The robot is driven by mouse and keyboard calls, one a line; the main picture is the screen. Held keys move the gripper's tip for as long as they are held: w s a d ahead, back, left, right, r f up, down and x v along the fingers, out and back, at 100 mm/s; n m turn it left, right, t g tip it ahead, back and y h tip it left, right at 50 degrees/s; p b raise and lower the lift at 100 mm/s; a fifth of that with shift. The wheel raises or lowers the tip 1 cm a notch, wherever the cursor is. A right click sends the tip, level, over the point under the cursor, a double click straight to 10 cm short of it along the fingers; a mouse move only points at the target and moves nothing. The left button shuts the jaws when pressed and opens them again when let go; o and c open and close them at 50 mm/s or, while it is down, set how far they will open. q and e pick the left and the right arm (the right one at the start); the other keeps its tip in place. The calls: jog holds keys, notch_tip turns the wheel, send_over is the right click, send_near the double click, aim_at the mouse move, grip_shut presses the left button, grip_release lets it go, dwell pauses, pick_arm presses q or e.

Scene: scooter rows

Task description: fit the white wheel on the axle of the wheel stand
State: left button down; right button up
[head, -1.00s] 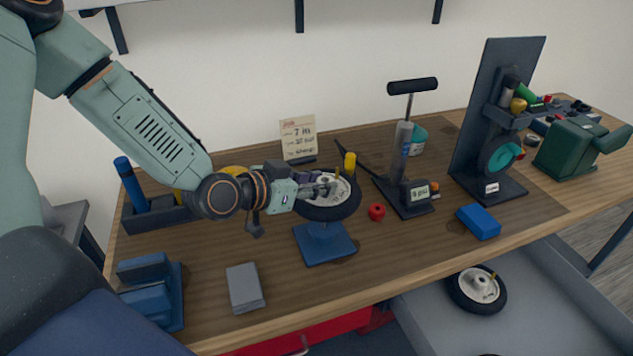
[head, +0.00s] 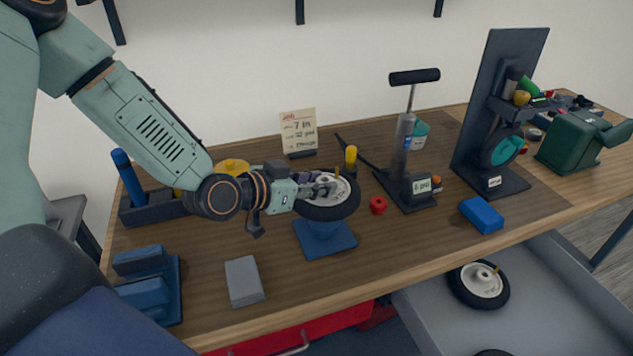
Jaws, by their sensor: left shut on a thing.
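A wheel with a white hub and black tyre (head: 343,207) lies flat over the blue wheel stand (head: 327,242) on the workbench. My left gripper (head: 330,188) is shut on the wheel at its hub, reaching in from the left. The wheel hides the stand's top and axle, so I cannot tell whether the axle passes through the hub. My right gripper is not in view.
A red knob (head: 378,205), a yellow-topped post (head: 350,158) and a floor pump (head: 407,160) stand close by. A grey block (head: 244,281) and a blue block (head: 482,214) lie on the bench (head: 400,240). Another wheel (head: 479,285) lies in the grey tray below.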

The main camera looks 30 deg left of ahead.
pick_arm(q)
jog(key=shift+f+b, duration=2.45)
jog(key=shift+f, duration=0.45)
jog(key=c, duration=0.9)
grip_release()
jog(key=shift+o, duration=0.2)
jog(key=shift+r, duration=5)
